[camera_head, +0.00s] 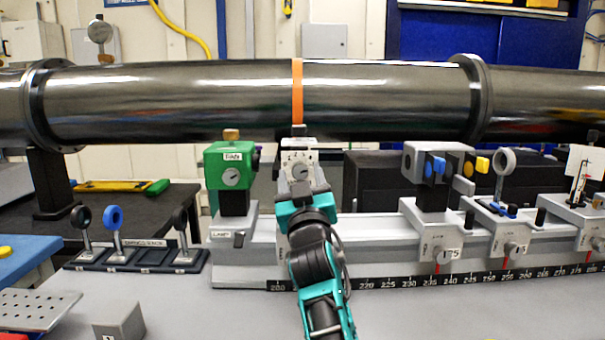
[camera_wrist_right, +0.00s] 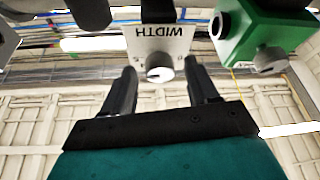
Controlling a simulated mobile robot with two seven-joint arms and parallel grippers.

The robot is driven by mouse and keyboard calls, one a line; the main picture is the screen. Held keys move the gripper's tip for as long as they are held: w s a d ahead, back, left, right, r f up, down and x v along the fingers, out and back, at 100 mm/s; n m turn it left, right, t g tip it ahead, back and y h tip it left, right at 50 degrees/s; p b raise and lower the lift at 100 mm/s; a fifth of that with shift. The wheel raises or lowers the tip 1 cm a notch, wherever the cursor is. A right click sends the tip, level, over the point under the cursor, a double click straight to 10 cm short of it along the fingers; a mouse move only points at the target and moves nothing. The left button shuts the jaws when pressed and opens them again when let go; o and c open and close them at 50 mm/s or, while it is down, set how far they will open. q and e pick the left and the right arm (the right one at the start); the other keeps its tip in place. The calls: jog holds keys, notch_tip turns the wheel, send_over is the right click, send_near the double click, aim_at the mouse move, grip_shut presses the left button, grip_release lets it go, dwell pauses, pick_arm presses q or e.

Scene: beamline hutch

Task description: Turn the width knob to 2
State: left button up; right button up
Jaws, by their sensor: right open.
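The width knob (camera_wrist_right: 159,74) is a small round knob on a white plate marked WIDTH, which appears upside down in the right wrist view. In the head view, the knob's white unit (camera_head: 299,165) stands on the rail; its small scale and pointer setting are too fine to read surely. My right gripper (camera_head: 305,196) is just in front of and below that unit. In the right wrist view, the open fingers of this gripper (camera_wrist_right: 161,70) lie on both sides of the knob with gaps visible; I cannot tell whether they reach around it. My left gripper is not in view.
A green unit (camera_head: 231,168) with its own dial stands close left of the width unit. More mounts, including a grey one with a blue knob (camera_head: 432,168), stand along the rail to the right. A large dark pipe (camera_head: 200,100) runs behind. A holder (camera_head: 130,256) with lenses sits left.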

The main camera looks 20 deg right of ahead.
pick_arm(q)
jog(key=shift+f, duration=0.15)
pick_arm(e)
jog(key=shift+w, duration=0.15)
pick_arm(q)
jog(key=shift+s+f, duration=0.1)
pick_arm(e)
jog(key=shift+r, duration=0.1)
jog(key=shift+c, duration=0.2)
